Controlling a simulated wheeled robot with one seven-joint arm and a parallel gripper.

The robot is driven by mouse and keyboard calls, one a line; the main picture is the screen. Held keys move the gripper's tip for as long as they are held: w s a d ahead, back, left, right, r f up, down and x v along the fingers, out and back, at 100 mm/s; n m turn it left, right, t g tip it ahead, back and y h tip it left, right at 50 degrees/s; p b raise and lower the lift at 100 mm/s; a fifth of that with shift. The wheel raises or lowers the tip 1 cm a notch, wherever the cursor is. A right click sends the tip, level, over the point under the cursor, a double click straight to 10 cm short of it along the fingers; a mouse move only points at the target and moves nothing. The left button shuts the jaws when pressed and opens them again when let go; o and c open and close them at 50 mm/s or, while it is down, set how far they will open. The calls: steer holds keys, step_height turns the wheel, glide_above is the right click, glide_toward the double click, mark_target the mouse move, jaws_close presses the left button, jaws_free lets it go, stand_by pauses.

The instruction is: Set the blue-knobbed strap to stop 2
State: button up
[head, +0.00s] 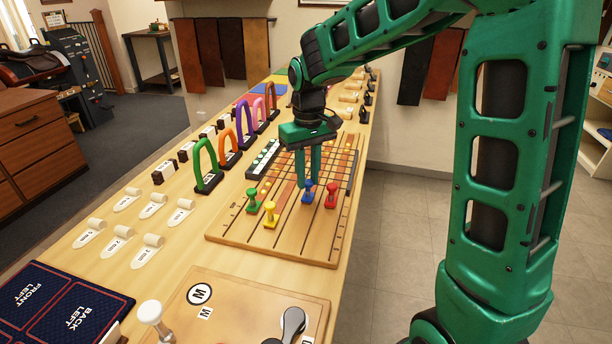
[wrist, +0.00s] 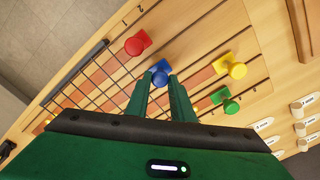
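The blue knob (head: 308,186) stands on its strap on the slotted wooden board (head: 300,243), between the yellow knob (head: 270,214) and the red knob (head: 332,195). My gripper (head: 307,184) points down over it. In the wrist view, the blue knob (wrist: 160,75) sits at the tips of my gripper (wrist: 161,79), between the two fingers. The fingers stand apart by about the knob's width; I cannot tell whether they touch it. A number 2 (wrist: 140,8) shows at the board's edge; which stop the blue strap is at is unclear.
The green knob (head: 252,200) stands left of the yellow one. Coloured arches (head: 207,167) line the table's left side. A second board (head: 240,300) lies nearer, with a grey-handled tool (head: 292,322). White labelled pegs (head: 122,233) lie to the left.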

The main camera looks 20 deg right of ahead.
jaws_close()
steer(key=shift+s+a, duration=0.55)
steer(key=shift+s, duration=0.2)
steer(key=shift+s+a, duration=0.55)
steer(key=shift+s, duration=0.2)
steer(key=shift+w, duration=0.1)
steer(key=o, duration=0.8)
jaws_free()
steer(key=shift+o, duration=0.2)
steer(key=shift+r, duration=0.15)
step_height(320, 180, up, 10)
steer(key=shift+r, duration=0.25)
